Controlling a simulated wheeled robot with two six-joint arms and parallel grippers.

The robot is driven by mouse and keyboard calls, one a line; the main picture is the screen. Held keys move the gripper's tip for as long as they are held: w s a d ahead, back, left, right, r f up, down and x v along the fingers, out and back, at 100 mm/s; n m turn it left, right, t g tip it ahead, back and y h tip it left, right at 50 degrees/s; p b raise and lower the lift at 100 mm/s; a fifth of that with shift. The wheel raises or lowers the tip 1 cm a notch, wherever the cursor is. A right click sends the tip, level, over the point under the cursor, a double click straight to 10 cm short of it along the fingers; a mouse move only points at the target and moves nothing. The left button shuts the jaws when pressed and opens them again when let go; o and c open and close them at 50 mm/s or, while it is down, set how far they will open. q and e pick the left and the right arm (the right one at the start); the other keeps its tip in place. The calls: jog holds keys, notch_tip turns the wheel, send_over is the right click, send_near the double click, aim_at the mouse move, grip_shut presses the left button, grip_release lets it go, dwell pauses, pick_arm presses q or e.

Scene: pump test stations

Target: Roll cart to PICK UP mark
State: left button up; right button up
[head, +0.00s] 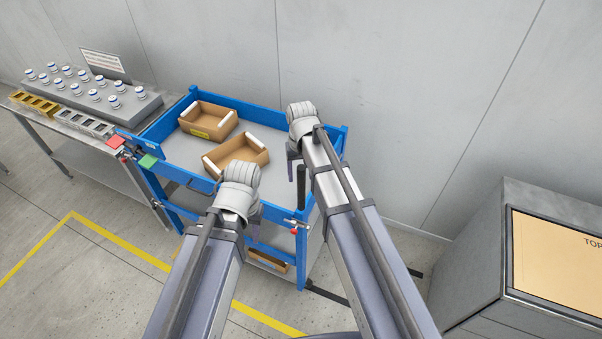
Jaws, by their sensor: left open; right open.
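The blue cart (185,178) stands against the grey wall, with a grey top deck and a lower shelf. Two open brown cardboard boxes lie on its deck, one at the back (207,121) and one nearer (236,154). My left gripper (253,232) is open at the cart's near side, its fingers partly hidden behind its own wrist. My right gripper (292,168) is open above the cart's right end, beside a dark upright bar (301,186). I cannot tell whether either gripper touches the cart. No lettering reading PICK UP is visible.
A bench (62,123) with several white-and-blue capped parts on a grey block stands left, close to the cart. A yellow floor line (120,248) runs in front of the cart. A grey cabinet (478,255) stands right. Front-left floor is clear.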

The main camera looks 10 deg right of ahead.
aim_at(301, 164)
notch_tip(301, 164, up, 6)
jog(key=p, duration=0.4)
jog(key=shift+f+p, duration=0.15)
jog(key=shift+p, duration=0.2)
pick_arm(q)
notch_tip(301, 164, up, 6)
jog(key=shift+f, duration=0.2)
jog(key=shift+s+f, duration=0.1)
pick_arm(e)
jog(key=shift+s+f, duration=0.1)
jog(key=shift+f, duration=0.05)
